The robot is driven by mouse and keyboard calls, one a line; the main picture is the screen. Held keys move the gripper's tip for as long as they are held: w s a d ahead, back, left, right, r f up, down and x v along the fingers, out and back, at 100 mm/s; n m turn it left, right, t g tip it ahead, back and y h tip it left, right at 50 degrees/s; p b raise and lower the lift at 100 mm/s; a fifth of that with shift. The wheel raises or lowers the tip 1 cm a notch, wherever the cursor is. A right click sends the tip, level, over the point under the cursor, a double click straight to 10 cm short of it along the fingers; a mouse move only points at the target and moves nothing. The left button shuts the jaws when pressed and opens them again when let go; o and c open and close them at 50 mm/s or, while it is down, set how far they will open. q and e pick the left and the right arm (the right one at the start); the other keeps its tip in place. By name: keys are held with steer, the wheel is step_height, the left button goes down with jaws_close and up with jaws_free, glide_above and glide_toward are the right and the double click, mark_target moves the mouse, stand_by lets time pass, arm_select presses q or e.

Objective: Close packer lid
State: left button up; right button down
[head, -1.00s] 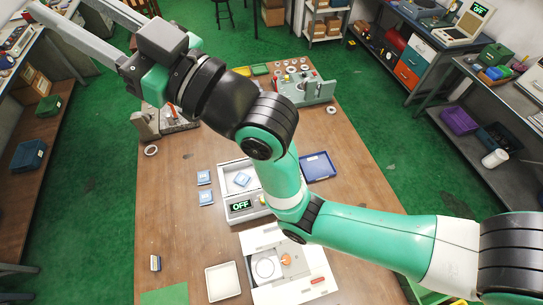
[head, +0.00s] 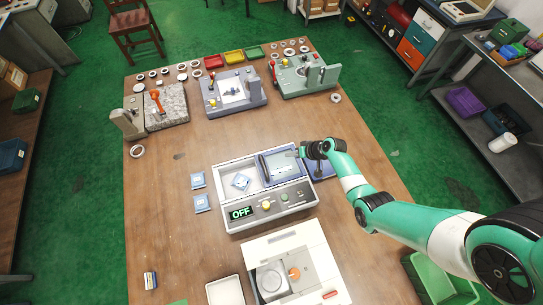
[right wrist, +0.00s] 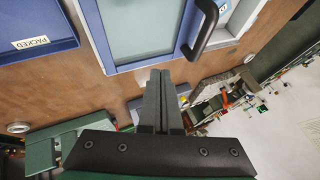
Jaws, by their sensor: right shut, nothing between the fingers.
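The packer (head: 284,203) is a white-grey box with a green OFF display, on the middle of the table. Its lid (head: 281,167), a blue frame around a grey pane with a black handle, is over the right part of the packer; I cannot tell whether it lies flat. A blue packet (head: 241,182) shows in the packer's uncovered left part. My right gripper (head: 304,151) is at the lid's far right corner. In the right wrist view its fingers (right wrist: 160,78) are shut and empty, beside the lid pane (right wrist: 140,28) and apart from the handle (right wrist: 207,28). My left gripper is out of view.
A blue tray (right wrist: 38,28) marked PACKED, right of the packer, is partly hidden by my arm in the head view. Two blue packets (head: 202,203) lie left of the packer. A white machine (head: 295,262) stands in front. Fixtures (head: 233,90) line the back.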

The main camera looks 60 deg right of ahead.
mark_target(268, 161)
steer(key=b+x, duration=1.1)
steer(key=b, duration=0.1)
steer(key=shift+s+f, duration=0.15)
steer(key=shift+w+a+r+p, duration=0.25)
steer(key=shift+w+a+r, duration=0.05)
steer(key=shift+w+a, duration=0.2)
steer(key=shift+w+a+r+p, duration=0.25)
steer(key=shift+w+a+r, duration=0.1)
steer(key=shift+w+a, duration=0.15)
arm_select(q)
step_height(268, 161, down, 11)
arm_select(e)
steer(key=shift+w+a, duration=0.3)
steer(key=shift+w, duration=0.1)
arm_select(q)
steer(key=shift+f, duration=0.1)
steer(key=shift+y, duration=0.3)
